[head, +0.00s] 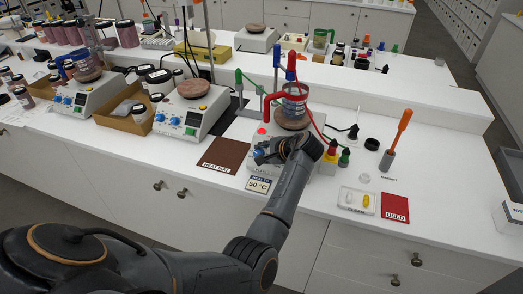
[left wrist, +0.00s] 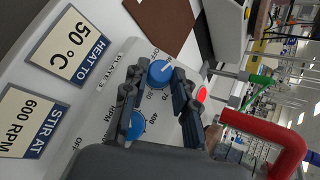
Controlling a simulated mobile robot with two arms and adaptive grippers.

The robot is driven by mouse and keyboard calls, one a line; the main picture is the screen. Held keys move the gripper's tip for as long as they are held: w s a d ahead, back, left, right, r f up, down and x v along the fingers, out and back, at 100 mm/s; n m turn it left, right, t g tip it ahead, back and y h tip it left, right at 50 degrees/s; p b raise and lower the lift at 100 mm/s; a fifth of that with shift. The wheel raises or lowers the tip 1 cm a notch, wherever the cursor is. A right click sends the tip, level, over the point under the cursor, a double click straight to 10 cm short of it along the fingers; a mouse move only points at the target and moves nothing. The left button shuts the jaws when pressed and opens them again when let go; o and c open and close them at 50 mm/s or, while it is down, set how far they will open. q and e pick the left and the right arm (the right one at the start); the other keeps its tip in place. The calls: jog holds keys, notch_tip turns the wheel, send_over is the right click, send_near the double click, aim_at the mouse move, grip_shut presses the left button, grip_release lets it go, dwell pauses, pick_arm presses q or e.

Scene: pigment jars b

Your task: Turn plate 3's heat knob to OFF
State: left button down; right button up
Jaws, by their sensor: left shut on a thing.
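Plate 3 (head: 258,140) is a white hotplate with a beaker of brownish contents (head: 293,108) on top. Its panel reads "PLATE 3" in the left wrist view. The blue heat knob (left wrist: 161,72) has a white pointer mark aimed to the upper right of that picture; "OFF" and temperature numbers are printed around it. The blue stir knob (left wrist: 135,126) is partly hidden by a finger. My left gripper (head: 266,154) is at the panel; in the left wrist view its fingertips (left wrist: 157,80) are shut on the heat knob, one on either side. My right gripper is not in view.
A red light (left wrist: 201,95) shows on the plate. A red clamp (left wrist: 270,130) is close to the gripper. Dropper bottles (head: 343,158) stand to the right.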

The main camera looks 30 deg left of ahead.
pick_arm(q)
jog(key=n+h+p, duration=0.1)
jog(key=n+g+h+p, duration=0.1)
jog(key=n, duration=0.1)
jog(key=n+g+h+p, duration=0.1)
jog(key=shift+w+a+r+n, duration=0.2)
jog(key=shift+a+r+n, duration=0.1)
jog(key=shift+r, duration=0.1)
jog(key=shift+a+n+g+h+p, duration=0.15)
jog(key=shift+n+g+h+p, duration=0.35)
jog(key=shift+n+h, duration=0.45)
jog(key=shift+a+n+h+p, duration=0.1)
jog(key=shift+n+h+p, duration=0.45)
jog(key=shift+n+h, duration=0.3)
jog(key=shift+f, duration=0.1)
jog(key=c, duration=1.1)
grip_release()
jog(key=shift+o, duration=0.2)
jog(key=shift+w+r, duration=0.1)
jog(key=shift+r, duration=0.2)
jog(key=v, duration=1.1)
jog(key=shift+r, duration=0.25)
